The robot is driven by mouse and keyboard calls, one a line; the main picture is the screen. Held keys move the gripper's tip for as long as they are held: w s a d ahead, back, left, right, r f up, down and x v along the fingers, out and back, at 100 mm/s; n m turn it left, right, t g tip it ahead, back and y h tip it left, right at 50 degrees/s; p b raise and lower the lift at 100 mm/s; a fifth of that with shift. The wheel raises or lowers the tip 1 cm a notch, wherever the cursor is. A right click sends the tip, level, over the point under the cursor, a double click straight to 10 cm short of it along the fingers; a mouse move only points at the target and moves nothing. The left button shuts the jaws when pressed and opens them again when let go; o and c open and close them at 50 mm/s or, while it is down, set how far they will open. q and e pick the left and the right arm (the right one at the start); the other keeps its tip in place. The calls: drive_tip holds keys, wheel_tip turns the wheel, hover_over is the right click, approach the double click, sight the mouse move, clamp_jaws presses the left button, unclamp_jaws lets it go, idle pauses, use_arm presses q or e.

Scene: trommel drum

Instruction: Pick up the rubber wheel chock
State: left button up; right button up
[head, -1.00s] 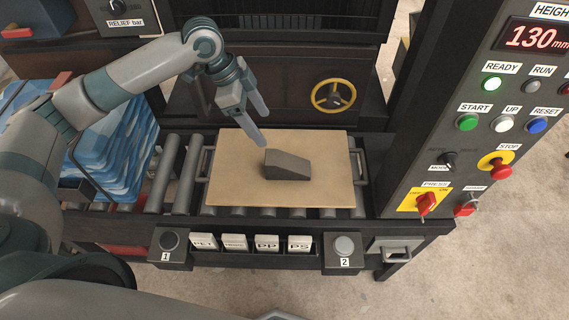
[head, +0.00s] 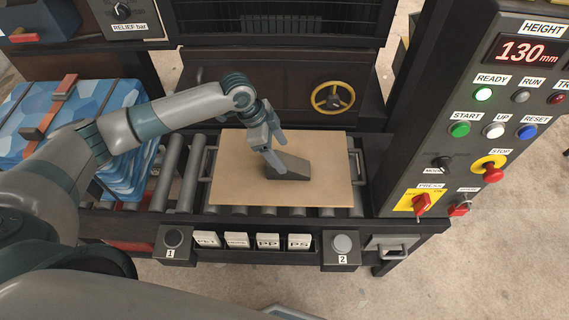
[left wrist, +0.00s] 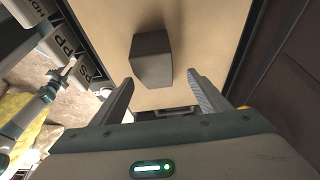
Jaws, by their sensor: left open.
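The rubber wheel chock (head: 287,166) is a dark grey wedge. It lies on a tan board (head: 235,188) with handles, on the roller conveyor. My left gripper (head: 277,156) is open and low over the chock's left end, its fingers partly covering it in the head view. In the left wrist view the chock (left wrist: 152,60) stands ahead of the open fingers (left wrist: 162,90), roughly between their lines, with a gap before the tips. Nothing is between the fingers.
A control panel (head: 480,140) with buttons stands at the right. A yellow handwheel (head: 333,97) is on the machine behind the board. A blue patterned strapped bale (head: 120,95) is at the left. Labelled blocks (head: 268,241) line the conveyor's front edge.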

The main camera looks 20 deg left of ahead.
sight(282, 159)
use_arm(q)
drive_tip(key=shift+f, duration=0.15)
drive_tip(key=shift+s+d+f+p, duration=0.2)
drive_tip(key=shift+d+f+p, duration=0.05)
drive_tip(key=shift+f+p, duration=0.4)
drive_tip(key=p+x, duration=0.1)
drive_tip(key=x, duration=0.2)
drive_tip(key=shift+s+a, duration=0.1)
drive_tip(key=shift+s, duration=0.1)
drive_tip(key=shift+w+f, duration=0.1)
drive_tip(key=shift+f, duration=0.35)
drive_tip(key=c, duration=1.5)
drive_tip(key=shift+o, duration=0.2)
drive_tip(key=shift+r, duration=0.2)
